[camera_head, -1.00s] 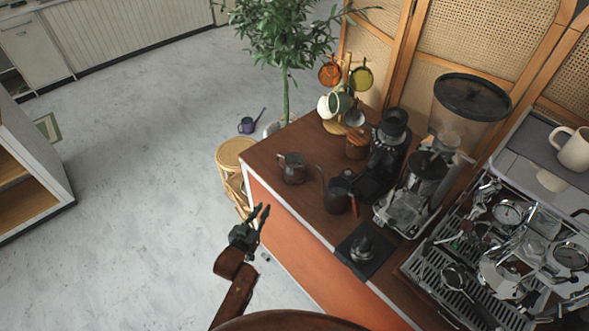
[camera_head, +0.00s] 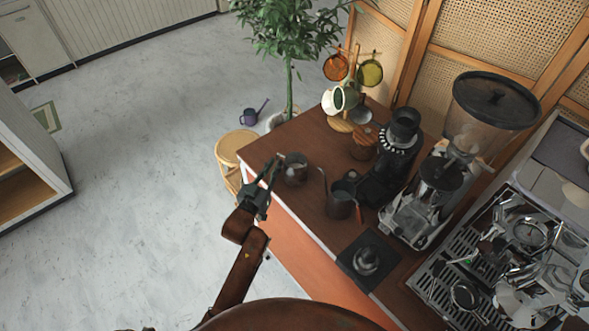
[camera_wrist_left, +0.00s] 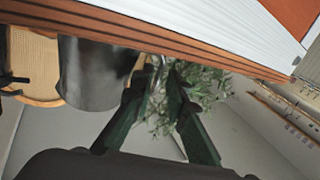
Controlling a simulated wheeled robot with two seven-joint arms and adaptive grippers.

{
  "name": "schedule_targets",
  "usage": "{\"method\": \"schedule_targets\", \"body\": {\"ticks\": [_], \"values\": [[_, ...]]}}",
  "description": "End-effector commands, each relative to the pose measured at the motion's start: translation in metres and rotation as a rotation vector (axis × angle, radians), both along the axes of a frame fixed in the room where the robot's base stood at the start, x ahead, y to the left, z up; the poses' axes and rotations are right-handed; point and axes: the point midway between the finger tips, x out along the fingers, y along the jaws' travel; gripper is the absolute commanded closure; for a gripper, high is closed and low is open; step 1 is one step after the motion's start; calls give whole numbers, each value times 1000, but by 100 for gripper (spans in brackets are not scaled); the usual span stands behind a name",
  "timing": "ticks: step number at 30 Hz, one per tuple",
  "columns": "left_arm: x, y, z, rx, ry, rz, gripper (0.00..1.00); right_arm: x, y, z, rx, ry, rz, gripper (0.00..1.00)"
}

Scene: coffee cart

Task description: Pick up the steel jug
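The steel jug (camera_head: 295,172) stands on the brown counter top near its left corner in the head view. My left gripper (camera_head: 272,172) is just left of the jug at the counter edge. Its fingers look parted. In the left wrist view the jug (camera_wrist_left: 88,78) shows as a dark metal body at upper left, beside the open fingers (camera_wrist_left: 160,72). A thin pale piece shows near the fingertips; I cannot tell whether it is the jug's handle or whether the fingers touch it. My right gripper is not in view.
A black tamper mat (camera_head: 352,262), grinders and an espresso machine (camera_head: 520,250) fill the right. A round stool (camera_head: 236,148) stands left of the counter (camera_head: 318,238).

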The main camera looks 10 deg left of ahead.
Motion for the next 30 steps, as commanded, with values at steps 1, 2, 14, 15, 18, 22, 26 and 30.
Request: {"method": "schedule_targets", "body": {"ticks": [1,2,14,15,18,22,26,30], "values": [[9,-3,0,-1,-1,-1,86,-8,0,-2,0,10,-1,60],[13,-4,0,0,-1,-1,86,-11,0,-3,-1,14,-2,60],[31,-10,0,0,1,-4,86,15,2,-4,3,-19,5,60],[31,-10,0,0,1,-4,87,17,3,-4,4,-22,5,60],[31,-10,0,0,1,-4,94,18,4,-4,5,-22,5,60],[31,-10,0,0,1,-4,100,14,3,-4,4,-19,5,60],[30,-10,0,0,1,-4,100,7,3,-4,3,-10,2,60],[30,-10,0,0,1,-4,100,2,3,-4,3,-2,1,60]]}}
